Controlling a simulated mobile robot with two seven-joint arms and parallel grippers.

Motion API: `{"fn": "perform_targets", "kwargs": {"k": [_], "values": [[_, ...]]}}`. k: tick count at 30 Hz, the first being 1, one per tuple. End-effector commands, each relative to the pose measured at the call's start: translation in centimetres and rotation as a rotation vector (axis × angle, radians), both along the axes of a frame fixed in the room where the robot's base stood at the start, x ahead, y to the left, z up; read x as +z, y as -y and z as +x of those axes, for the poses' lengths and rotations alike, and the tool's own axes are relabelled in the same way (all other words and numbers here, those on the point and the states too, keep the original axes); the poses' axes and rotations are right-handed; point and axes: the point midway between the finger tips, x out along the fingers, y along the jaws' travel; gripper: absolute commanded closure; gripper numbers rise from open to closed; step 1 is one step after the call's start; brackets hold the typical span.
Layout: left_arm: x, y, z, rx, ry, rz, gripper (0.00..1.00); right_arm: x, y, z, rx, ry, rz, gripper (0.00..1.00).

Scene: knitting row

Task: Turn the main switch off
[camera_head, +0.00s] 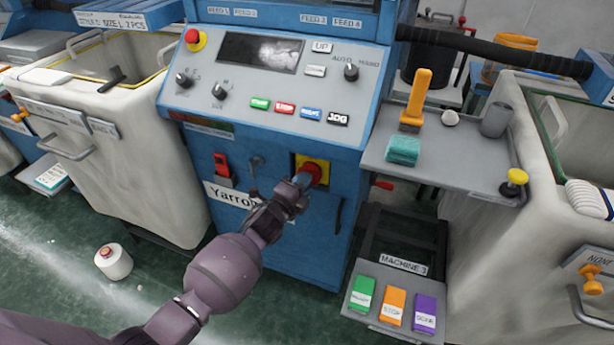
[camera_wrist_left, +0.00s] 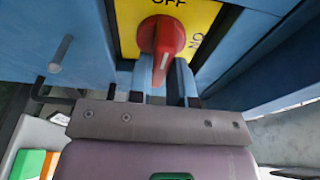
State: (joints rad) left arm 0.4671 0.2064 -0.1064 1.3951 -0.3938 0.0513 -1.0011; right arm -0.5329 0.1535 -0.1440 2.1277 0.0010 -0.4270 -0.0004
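The main switch (camera_head: 314,172) is a red rotary knob on a yellow plate (camera_head: 299,162), low on the front of the blue machine. In the left wrist view, the red knob (camera_wrist_left: 163,42) sits on the yellow plate, with OFF at the top and ON, turned sideways, at the right. The handle's white mark points down in that view, away from OFF. My left gripper (camera_head: 303,182) is at the knob. Its fingers (camera_wrist_left: 163,84) lie close on both sides of the handle and look shut on it. My right gripper is not in view.
A red rocker switch (camera_head: 222,168) and a small key-like fitting (camera_head: 256,163) are left of the knob. A grey shelf (camera_head: 455,165) juts out at the right, with a green block (camera_head: 403,150) and an orange-handled brush (camera_head: 417,95). A black handle (camera_head: 338,215) is just below right.

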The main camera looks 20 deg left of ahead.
Motion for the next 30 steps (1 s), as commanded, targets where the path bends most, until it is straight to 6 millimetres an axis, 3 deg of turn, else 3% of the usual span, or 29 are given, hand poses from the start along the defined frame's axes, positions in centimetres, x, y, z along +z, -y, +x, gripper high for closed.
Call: {"fn": "perform_targets", "kwargs": {"k": [1,2,17,30], "values": [[0.7,0.8,0.1,-0.013,0.014,-0.005,0.74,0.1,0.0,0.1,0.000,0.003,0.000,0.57],[0.7,0.8,0.1,-0.012,0.014,-0.005,0.70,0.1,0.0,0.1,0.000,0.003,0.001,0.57],[0.3,0.2,0.0,-0.003,0.005,0.002,0.70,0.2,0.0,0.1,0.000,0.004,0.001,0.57],[0.4,0.0,-2.7,-0.001,0.006,0.003,0.70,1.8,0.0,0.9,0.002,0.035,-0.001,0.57]]}}
